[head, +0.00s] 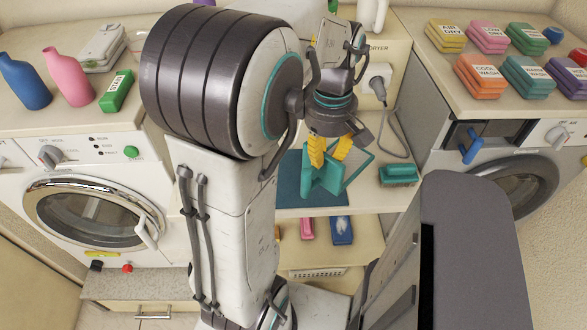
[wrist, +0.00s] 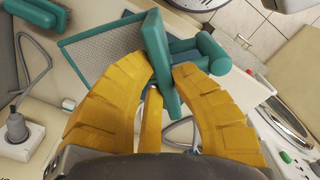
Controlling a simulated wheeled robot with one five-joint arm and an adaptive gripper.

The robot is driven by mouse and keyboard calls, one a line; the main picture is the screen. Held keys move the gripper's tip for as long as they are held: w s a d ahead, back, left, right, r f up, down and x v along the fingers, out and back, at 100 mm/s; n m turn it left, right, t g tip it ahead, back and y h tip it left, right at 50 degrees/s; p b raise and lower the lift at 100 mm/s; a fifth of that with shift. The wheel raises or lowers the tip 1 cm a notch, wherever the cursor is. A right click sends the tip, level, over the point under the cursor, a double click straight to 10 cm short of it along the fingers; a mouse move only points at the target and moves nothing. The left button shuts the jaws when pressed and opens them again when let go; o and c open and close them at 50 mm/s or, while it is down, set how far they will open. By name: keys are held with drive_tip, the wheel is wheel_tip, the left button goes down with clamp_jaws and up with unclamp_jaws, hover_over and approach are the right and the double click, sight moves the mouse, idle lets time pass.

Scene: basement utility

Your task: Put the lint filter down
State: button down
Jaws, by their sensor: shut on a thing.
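My gripper (head: 329,152) has yellow fingers and is shut on the teal lint filter (head: 320,180). In the wrist view my gripper (wrist: 166,75) clasps the filter's upright teal plate between its fingers. The filter's grey mesh in a thin teal frame (wrist: 108,58) reaches out to the left, and a rounded teal handle part (wrist: 205,52) sticks out to the right. In the head view the filter is over a dark teal mat (head: 290,188) on the middle counter. I cannot tell whether it touches the mat.
A teal brush (head: 398,174) lies right of the mat. A plug with a grey cable (head: 377,88) is in the wall socket behind. A pink item (head: 306,228) and a blue packet (head: 342,230) lie lower down. Washing machines stand on both sides.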

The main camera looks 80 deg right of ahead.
drive_tip(key=shift+w+d+f+p, duration=0.1)
drive_tip(key=shift+w+d+f, duration=0.3)
drive_tip(key=shift+w+f, duration=1.35)
drive_tip(key=shift+w+d+f+p, duration=0.1)
drive_tip(key=shift+w+d+f, duration=0.35)
drive_tip(key=shift+w+f, duration=1.25)
drive_tip(key=shift+w+d+f+p, duration=0.1)
drive_tip(key=shift+w+d+f, duration=0.3)
drive_tip(key=shift+w+f, duration=1.35)
drive_tip(key=shift+f, duration=0.1)
drive_tip(key=c, duration=1.2)
unclamp_jaws()
wheel_tip(320, 180, up, 12)
drive_tip(key=p, duration=0.1)
drive_tip(key=shift+a+r, duration=0.15)
drive_tip(key=shift+r, duration=0.05)
